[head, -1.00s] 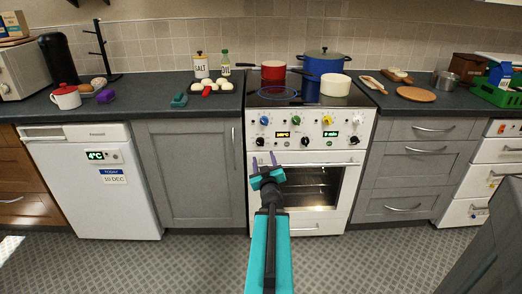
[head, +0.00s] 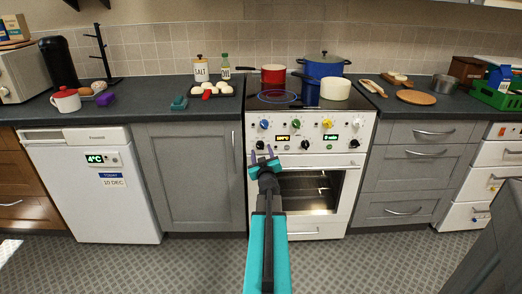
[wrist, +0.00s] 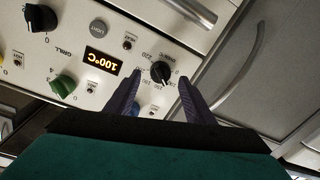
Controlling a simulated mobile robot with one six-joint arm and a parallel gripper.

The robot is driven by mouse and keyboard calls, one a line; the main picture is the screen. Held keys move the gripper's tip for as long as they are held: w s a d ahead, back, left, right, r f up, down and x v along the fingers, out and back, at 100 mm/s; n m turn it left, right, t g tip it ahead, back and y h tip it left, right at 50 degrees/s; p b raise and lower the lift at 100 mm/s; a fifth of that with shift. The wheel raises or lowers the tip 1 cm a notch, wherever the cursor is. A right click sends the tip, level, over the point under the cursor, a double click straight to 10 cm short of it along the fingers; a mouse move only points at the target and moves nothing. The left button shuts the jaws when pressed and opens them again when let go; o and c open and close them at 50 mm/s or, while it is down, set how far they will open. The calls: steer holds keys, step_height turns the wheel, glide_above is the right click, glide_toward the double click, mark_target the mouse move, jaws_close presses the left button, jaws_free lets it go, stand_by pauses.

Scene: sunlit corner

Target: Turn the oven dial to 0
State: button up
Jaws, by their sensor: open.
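The oven dial (wrist: 160,72) is a round black knob on the white control panel, ringed by printed temperature numbers. It shows upside down in the wrist view, beside an orange display (wrist: 102,60) reading 100°C. In the head view the dial (head: 260,144) is at the lower left of the panel. My gripper (head: 264,150) is open just in front of and below it. In the wrist view my gripper's two purple fingers (wrist: 158,84) stand apart, one on each side of the dial, and appear clear of it. The dial's exact pointer position is hard to tell.
A green knob (wrist: 63,85) and a black knob (wrist: 40,17) are on the same panel. The oven door handle (head: 310,168) runs just below the panel. A red pot (head: 273,78), a blue pot (head: 322,68) and a cream pot (head: 334,90) stand on the hob.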

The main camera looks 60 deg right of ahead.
mark_target(260, 147)
steer(key=shift+x, duration=1.5)
steer(key=c, duration=1.1)
steer(key=shift+o, duration=0.2)
steer(key=shift+n, duration=0.4)
steer(key=n+b, duration=0.1)
steer(key=n, duration=0.4)
steer(key=n+g+b, duration=0.1)
steer(key=n, duration=0.4)
steer(key=shift+w+r+n+b, duration=0.1)
steer(key=shift+n+b, duration=0.2)
